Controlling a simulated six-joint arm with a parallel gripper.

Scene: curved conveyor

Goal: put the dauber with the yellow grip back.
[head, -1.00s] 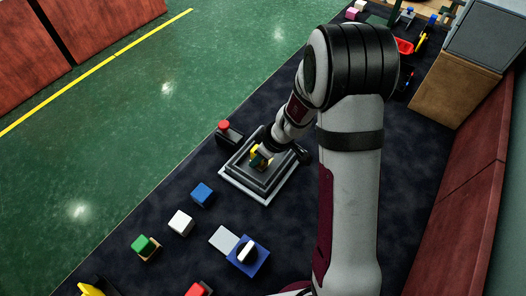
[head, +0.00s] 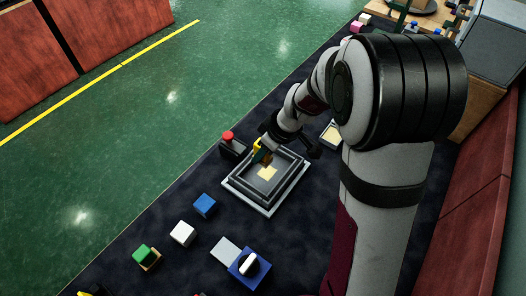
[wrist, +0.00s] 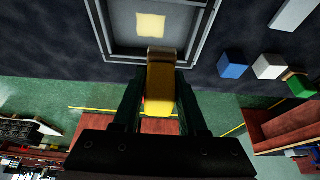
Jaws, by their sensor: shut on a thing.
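The dauber with the yellow grip (head: 257,146) is held in my gripper (head: 264,152). It also shows in the wrist view (wrist: 160,82), between the two dark green fingers, as a yellow and brown block. My gripper is shut on it, above the back left part of a grey stepped tray (head: 238,190). A pale yellow patch (head: 267,173) lies on the tray's middle and also shows in the wrist view (wrist: 151,27). The dauber's lower end is partly hard to see against the tray, so I cannot tell whether it touches.
A red button (head: 228,136) on a black box stands left of the tray. A blue cube (head: 204,205), a white cube (head: 183,233), a green piece (head: 144,252) and a blue box with a white knob (head: 249,266) lie in front. A small pale-topped holder (head: 331,132) is behind right.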

